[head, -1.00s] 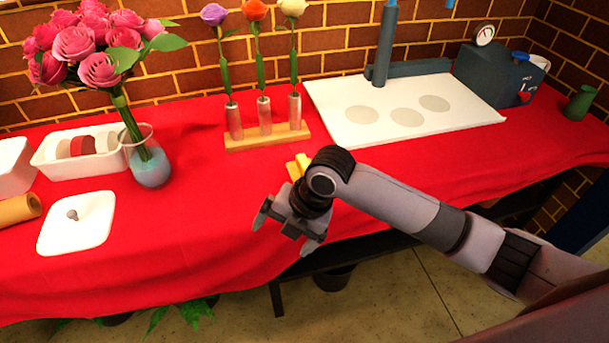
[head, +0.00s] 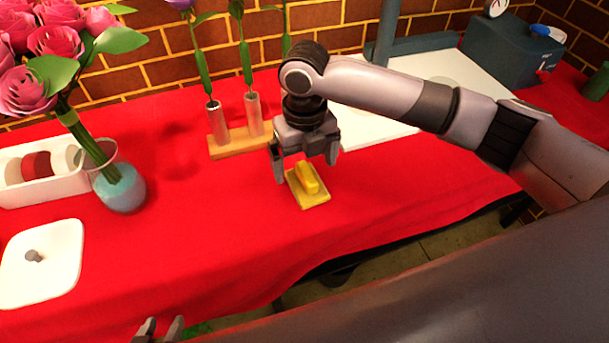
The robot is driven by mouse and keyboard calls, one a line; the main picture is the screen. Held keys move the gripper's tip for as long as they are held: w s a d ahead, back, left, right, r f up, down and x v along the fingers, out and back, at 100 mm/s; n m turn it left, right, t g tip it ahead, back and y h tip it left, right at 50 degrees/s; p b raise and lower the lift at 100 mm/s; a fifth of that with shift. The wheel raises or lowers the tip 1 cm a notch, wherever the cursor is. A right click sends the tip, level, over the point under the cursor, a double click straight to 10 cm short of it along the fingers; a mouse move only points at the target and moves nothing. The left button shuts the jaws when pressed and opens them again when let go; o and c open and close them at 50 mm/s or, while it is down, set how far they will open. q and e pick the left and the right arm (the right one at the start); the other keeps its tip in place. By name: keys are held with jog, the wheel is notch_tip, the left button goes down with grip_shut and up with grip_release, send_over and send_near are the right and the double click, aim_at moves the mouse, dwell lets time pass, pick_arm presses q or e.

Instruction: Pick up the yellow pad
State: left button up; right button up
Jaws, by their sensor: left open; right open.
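The yellow pad (head: 313,199) lies flat on the red tablecloth, a thin square with a raised yellow block-like handle (head: 308,177) on top. My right gripper (head: 306,172) points down over the pad, its two fingers open and apart on either side of the handle in the picture. I cannot tell whether the fingertips are at the handle's height. My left gripper (head: 160,328) shows only its fingertips at the bottom edge, open and empty, in front of the table.
A wooden stand (head: 228,147) with single flowers in tubes is just behind and left of the pad. A glass vase (head: 120,190) of pink roses, a white tray (head: 60,187) and a white lid (head: 45,262) are left. A white board (head: 375,131) is behind right. Red cloth between vase and pad is clear.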

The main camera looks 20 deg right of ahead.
aim_at(307, 172)
jog(key=f, duration=0.5)
jog(key=shift+w+d, duration=0.15)
jog(key=shift+d, duration=0.1)
jog(key=c, duration=1.1)
jog(key=shift+c, duration=0.3)
jog(key=shift+r, duration=0.1)
notch_tip(307, 172, up, 20)
jog(key=p, duration=0.1)
jog(key=o, duration=0.5)
jog(key=shift+c, duration=0.2)
jog(key=c, duration=0.3)
jog(key=shift+f, duration=0.2)
jog(key=shift+c, duration=0.2)
